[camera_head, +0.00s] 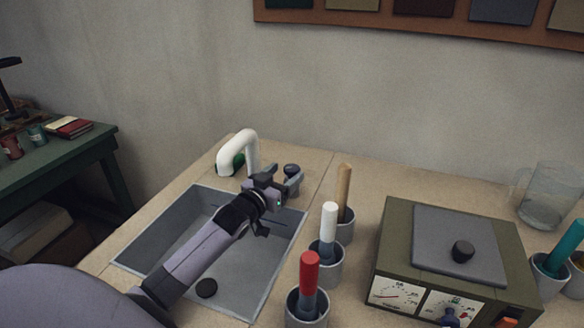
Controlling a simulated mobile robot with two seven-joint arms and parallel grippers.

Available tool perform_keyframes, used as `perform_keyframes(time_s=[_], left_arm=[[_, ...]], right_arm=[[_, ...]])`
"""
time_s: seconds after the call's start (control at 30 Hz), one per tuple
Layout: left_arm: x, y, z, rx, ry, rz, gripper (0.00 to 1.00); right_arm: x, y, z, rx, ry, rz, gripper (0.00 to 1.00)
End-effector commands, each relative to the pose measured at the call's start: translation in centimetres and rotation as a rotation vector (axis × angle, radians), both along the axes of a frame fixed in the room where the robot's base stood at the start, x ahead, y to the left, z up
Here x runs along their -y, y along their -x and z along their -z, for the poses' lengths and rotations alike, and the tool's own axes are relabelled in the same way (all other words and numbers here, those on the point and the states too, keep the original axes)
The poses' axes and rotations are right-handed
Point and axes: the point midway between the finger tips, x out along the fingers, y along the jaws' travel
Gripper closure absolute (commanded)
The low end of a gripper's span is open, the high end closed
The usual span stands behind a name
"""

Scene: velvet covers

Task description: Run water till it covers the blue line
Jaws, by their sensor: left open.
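The grey sink (152,247) is set into the counter, and no water shows in it. A thin dark line runs along its far inner wall; its colour is hard to tell. A black round piece (206,288) lies on the sink floor near the front; I cannot tell whether it is a plug or the drain. A dark knob (291,169) stands right of the tap. My left gripper (287,185) is open beside this knob, partly in front of it; contact is unclear. My right gripper is out of view.
Cups with a red-handled (310,272), a white-handled (329,222) and a wooden-handled tool (344,190) stand right of the sink. A green box with dials (395,246) and a glass jug (548,196) are farther right.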

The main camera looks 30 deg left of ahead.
Motion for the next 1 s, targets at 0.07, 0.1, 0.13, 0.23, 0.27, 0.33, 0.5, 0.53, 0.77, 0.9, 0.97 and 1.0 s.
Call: perform_keyframes(time_s=[0.07, 0.1, 0.13, 0.23, 0.27, 0.33, 0.5, 0.53, 0.77, 0.9, 0.97, 1.0], left_arm=[[-0.1, -1.2, -0.1, 0.001, 0.0, -0.001, 0.29], [-0.1, -1.7, -0.1, 0.001, 0.0, 0.0, 0.29], [-0.1, -2.0, -0.1, 0.0, 0.0, -0.001, 0.29], [-0.1, -2.9, -0.1, 0.001, 0.001, 0.0, 0.29], [-0.1, -3.2, 0.0, 0.0, 0.001, 0.0, 0.29], [-0.1, -3.6, 0.0, 0.001, 0.001, 0.0, 0.29], [-0.2, -4.1, 0.0, -0.001, 0.001, 0.0, 0.29], [-0.2, -4.1, 0.0, -0.001, 0.001, 0.0, 0.29], [-0.1, -4.1, 0.0, -0.001, 0.0, 0.0, 0.33], [-0.1, -4.1, 0.0, -0.001, 0.0, 0.0, 0.78], [-0.1, -4.1, 0.0, -0.001, 0.0, 0.0, 0.8], [-0.1, -4.1, 0.0, -0.001, 0.0, 0.0, 0.8]], right_arm=[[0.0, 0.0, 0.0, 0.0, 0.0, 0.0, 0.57], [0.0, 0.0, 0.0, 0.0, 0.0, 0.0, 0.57], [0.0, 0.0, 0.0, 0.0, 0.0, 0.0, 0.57], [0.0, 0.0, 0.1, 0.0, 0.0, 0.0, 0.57], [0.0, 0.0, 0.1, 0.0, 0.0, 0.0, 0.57], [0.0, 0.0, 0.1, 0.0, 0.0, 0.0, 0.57], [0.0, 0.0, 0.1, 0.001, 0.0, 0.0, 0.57], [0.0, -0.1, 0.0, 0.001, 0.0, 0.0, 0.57], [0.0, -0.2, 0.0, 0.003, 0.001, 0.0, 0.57], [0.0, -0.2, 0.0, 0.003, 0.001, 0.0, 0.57], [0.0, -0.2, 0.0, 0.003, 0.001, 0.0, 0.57], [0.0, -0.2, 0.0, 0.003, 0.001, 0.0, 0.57]])
